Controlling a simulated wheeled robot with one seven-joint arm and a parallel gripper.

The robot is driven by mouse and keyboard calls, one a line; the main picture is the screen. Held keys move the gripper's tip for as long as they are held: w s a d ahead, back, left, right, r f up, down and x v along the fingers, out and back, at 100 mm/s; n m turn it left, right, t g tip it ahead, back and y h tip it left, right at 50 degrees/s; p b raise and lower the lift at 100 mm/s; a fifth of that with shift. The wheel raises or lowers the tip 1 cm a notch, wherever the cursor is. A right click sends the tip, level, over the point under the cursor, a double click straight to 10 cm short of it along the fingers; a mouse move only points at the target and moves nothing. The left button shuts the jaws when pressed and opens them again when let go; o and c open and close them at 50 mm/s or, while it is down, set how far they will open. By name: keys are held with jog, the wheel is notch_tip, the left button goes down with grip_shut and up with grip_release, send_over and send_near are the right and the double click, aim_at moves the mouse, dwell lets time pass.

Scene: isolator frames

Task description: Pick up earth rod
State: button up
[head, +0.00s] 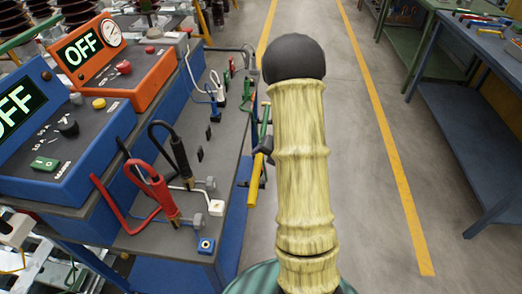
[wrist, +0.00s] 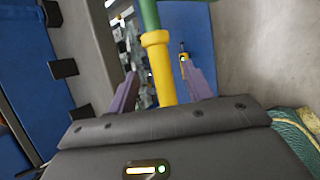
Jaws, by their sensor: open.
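The earth rod (head: 256,165), with a yellow lower part and a green upper part, stands at the right side of the blue bench in the head view, close to its edge. It also shows large in the wrist view (wrist: 159,67), the green part above the yellow. My gripper (wrist: 163,84) is open. Its two purple fingers lie to the left and right of the yellow part in the picture, with gaps on both sides. I cannot tell how deep the rod sits between them. In the head view my arm hides most of the gripper.
The blue bench (head: 228,180) holds an orange unit (head: 125,62) and a blue unit (head: 75,125), both reading OFF, with red and black cables. Another yellow piece (wrist: 184,62) shows beyond the right finger. The floor (head: 360,200) to the right is clear.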

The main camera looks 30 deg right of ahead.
aim_at(261, 157)
jog(key=x, duration=0.3)
dwell(0.5)
grip_shut()
jog(key=shift+r, duration=0.1)
notch_tip(261, 157, up, 10)
jog(key=p, duration=0.2)
dwell(0.3)
dwell(0.4)
